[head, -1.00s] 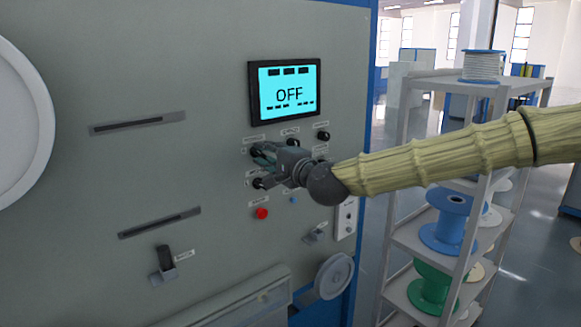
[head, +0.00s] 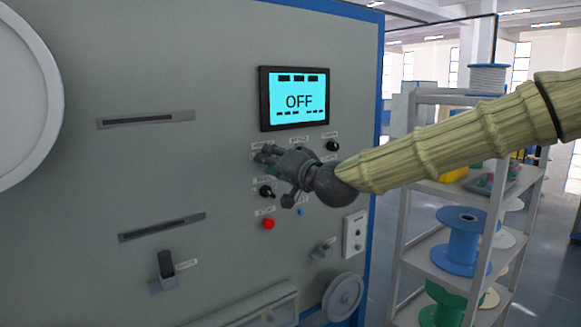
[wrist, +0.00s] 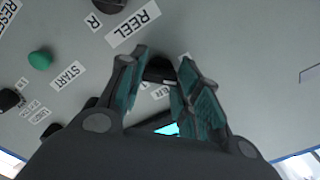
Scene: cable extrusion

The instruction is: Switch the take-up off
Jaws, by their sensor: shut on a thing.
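The grey machine panel (head: 230,80) carries a lit screen (head: 294,98) that reads OFF. My gripper (head: 266,153) is at the upper left of the controls below the screen. In the wrist view my gripper (wrist: 160,75) has its teal-padded fingers on either side of a black knob (wrist: 159,68) and is shut on it. The knob's label is partly hidden by the fingers, so I cannot read which control it is. In the head view my gripper hides this knob.
Other black knobs (head: 332,146) (head: 266,191) and a red button (head: 268,224) sit close by. A green START button (wrist: 40,58) shows in the wrist view. A lever switch (head: 166,265) is at lower left. A shelf with spools (head: 463,240) stands at right.

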